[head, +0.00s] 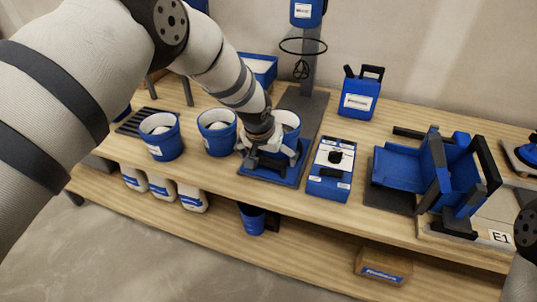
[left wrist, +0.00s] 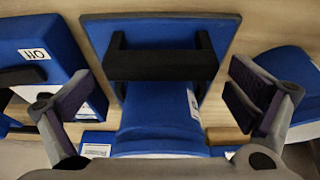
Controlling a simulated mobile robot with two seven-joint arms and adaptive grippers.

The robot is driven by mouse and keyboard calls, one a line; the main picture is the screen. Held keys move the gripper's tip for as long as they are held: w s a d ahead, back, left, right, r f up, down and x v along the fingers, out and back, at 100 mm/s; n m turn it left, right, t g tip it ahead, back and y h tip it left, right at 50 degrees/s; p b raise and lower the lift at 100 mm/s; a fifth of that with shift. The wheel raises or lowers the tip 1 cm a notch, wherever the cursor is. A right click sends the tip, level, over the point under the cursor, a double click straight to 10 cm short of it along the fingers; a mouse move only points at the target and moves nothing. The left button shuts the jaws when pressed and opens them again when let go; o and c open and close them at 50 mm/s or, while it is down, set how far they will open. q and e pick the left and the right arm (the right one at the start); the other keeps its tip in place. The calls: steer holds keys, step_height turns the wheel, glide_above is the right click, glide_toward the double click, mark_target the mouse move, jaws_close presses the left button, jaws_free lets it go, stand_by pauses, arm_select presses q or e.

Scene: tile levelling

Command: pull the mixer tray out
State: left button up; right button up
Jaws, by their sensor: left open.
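The mixer tray (head: 247,170) is a flat blue plate on the bench at the foot of the mixer stand (head: 308,95). In the left wrist view the tray (left wrist: 205,27) shows with a black bar handle (left wrist: 160,66) across it. A blue bucket (head: 291,119) stands on the tray, partly hidden by my gripper; it also shows in the left wrist view (left wrist: 155,115). My left gripper (head: 266,160) is open above the tray's near part. Its fingers (left wrist: 160,98) are apart on either side of the bucket and handle, with nothing held. My right gripper is out of view.
Two blue buckets (head: 217,132) (head: 161,136) stand left of the tray. A blue control box (head: 331,170) sits close on its right. A blue jug (head: 360,95) and a blue-black fixture (head: 410,165) are farther right. A lower shelf (head: 300,252) holds containers and a box.

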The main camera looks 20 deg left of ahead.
arm_select(q)
steer(key=shift+r, duration=0.2)
steer(key=v, duration=1.1)
steer(key=shift+s+r, duration=0.25)
steer(key=shift+r, duration=0.1)
steer(key=s+a+f+g+p, duration=0.15)
steer(key=s+f+g, duration=0.25)
steer(key=s+f, duration=1.65)
steer(key=s+a+g, duration=0.1)
steer(key=s+a, duration=0.1)
steer(key=s, duration=1.1)
steer(key=s+a+g+p, duration=0.1)
steer(key=s, duration=1.3)
steer(key=shift+a+r+n+g, duration=0.3)
steer(key=shift+a+n+g, duration=0.05)
steer(key=shift+n+g, duration=0.05)
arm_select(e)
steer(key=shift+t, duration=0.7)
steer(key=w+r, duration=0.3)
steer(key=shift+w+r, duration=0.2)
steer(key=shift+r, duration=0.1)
